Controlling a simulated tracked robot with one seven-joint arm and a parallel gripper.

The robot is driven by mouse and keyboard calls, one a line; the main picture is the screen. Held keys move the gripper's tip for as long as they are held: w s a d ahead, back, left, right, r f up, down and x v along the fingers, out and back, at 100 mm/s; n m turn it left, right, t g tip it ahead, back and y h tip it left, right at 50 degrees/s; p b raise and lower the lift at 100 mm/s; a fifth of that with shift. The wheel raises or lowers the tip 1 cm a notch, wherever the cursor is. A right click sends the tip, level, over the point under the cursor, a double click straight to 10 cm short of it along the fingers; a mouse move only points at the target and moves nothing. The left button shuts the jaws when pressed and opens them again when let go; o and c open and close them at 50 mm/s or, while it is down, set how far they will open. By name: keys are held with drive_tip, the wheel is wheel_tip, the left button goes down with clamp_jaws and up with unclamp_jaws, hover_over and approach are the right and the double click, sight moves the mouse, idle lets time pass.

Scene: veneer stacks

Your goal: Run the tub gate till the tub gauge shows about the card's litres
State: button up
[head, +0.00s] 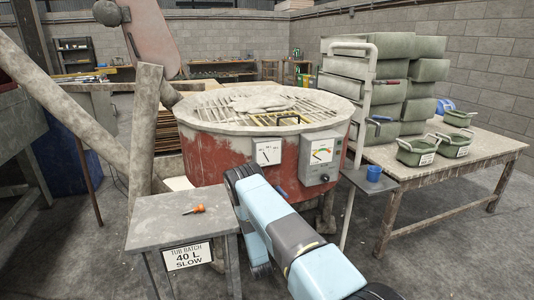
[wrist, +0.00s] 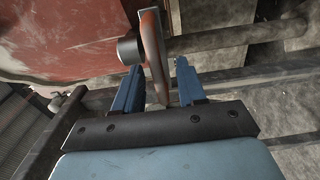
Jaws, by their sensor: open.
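The red tub (head: 215,160) with a pale rim stands at the centre. Its front carries a white gauge (head: 268,152) with a dark needle; its marks are too small to read. A grey box (head: 320,158) with a coloured dial is beside it. The card (head: 188,255) reads "TUB BATCH 40 L SLOW". In the wrist view, my gripper (wrist: 158,68) is open, with its blue fingers on either side of a reddish-brown handle (wrist: 154,58) on a metal pivot. I cannot tell whether they touch it. My fingers are hidden in the head view.
A small grey stand (head: 165,220) bears an orange-handled tool (head: 194,209). A blue cup (head: 374,173) sits on a small shelf right of the tub. Floor is clear at lower right.

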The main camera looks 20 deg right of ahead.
drive_tip(key=s, duration=0.6)
idle(0.3)
idle(0.4)
